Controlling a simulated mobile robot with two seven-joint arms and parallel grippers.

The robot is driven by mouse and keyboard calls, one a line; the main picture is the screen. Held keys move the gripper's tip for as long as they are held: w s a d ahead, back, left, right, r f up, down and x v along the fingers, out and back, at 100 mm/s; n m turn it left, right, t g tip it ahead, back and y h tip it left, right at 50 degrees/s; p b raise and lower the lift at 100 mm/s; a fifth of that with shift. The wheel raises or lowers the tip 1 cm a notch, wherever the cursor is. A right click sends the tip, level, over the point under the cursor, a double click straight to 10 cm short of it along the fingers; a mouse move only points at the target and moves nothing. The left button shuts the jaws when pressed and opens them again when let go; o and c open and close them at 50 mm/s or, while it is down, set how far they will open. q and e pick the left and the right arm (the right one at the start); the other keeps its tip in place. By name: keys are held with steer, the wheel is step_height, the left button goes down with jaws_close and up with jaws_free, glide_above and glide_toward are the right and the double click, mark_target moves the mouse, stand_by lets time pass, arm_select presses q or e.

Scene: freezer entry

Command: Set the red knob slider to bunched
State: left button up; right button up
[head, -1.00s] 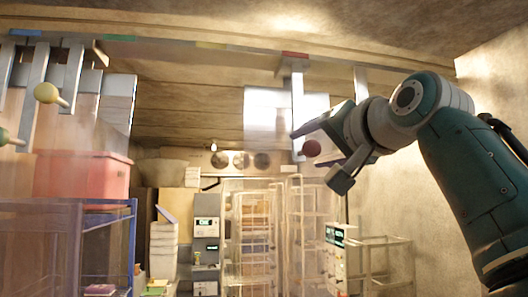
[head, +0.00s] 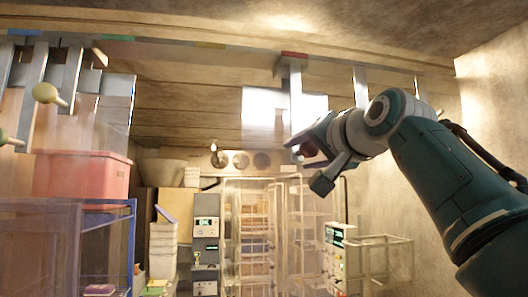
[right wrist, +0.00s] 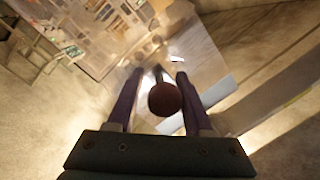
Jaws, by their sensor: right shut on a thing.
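The red knob (head: 307,150) is a dark red ball on a grey hanger (head: 296,95) below the overhead rail, near the rail's red mark (head: 294,55). My right gripper (head: 308,152) is shut on the knob and partly hides it in the head view. In the right wrist view the knob (right wrist: 166,98) sits between the two fingers of my right gripper (right wrist: 160,95). Translucent curtain strips (head: 263,115) hang by the hanger. My left gripper is not in view.
The rail (head: 160,43) runs across the top and also carries blue, green and yellow marks. A pale yellow knob (head: 46,93) and a green knob (head: 5,138) hang at the left with bunched strips. A red crate (head: 80,174) stands below them. Wire racks (head: 250,230) stand behind.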

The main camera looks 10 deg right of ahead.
steer(key=shift+r, duration=0.25)
jaws_close()
